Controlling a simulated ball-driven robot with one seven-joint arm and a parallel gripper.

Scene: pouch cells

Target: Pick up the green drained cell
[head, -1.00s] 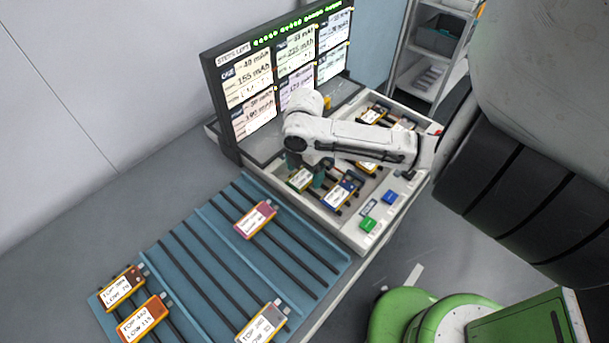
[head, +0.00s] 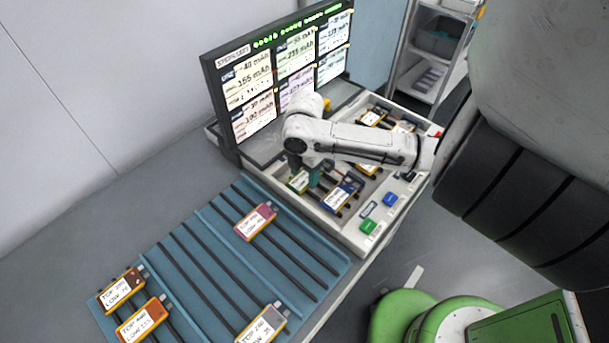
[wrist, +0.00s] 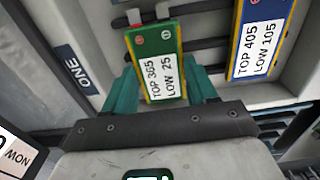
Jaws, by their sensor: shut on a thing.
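The green cell (wrist: 156,62) carries a white label reading TOP 365, LOW 25. In the wrist view it lies between the two teal fingers of my gripper (wrist: 165,92), which is shut on it near its lower end. Its tabbed end points away from my wrist. In the head view the green cell (head: 299,181) shows at the near left corner of the white tester tray (head: 341,232), partly hidden by my gripper (head: 305,172). I cannot tell whether it is lifted off the rails.
A blue cell (wrist: 262,38) labelled TOP 405, LOW 105 lies close to the right. More cells sit farther back in the tray. A screen (head: 232,97) stands behind. The blue rack (head: 190,262) in front holds several cells, with free rails between.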

